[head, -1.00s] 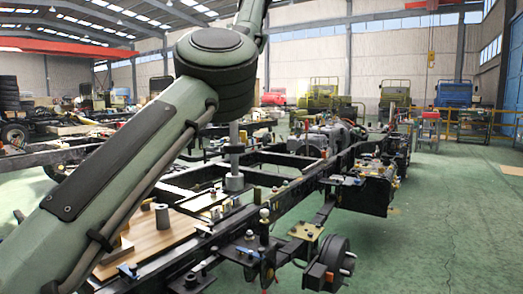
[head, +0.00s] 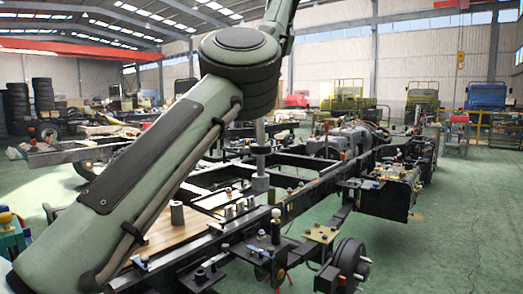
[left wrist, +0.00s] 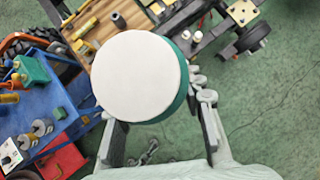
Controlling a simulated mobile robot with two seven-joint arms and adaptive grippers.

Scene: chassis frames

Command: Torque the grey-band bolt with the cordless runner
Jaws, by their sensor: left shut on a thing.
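My left gripper (left wrist: 163,132) appears in the left wrist view with its fingers around a round thing with a white end face and a teal side (left wrist: 140,75). This may be the cordless runner; its far side is hidden. In the head view my left arm crosses the left half and leaves at the top, so its gripper is out of sight. Several bolts stand along the dark chassis frame (head: 325,184), one of them upright near the front (head: 276,222). I cannot tell which has the grey band. My right gripper is in neither view.
A wooden board (head: 170,236) with a grey cylinder (head: 177,213) lies by the frame. A blue cart (left wrist: 72,98) with tools stands at left in the wrist view. A wheel hub (head: 351,258) sticks out on the right. Green floor (head: 455,220) is clear at right.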

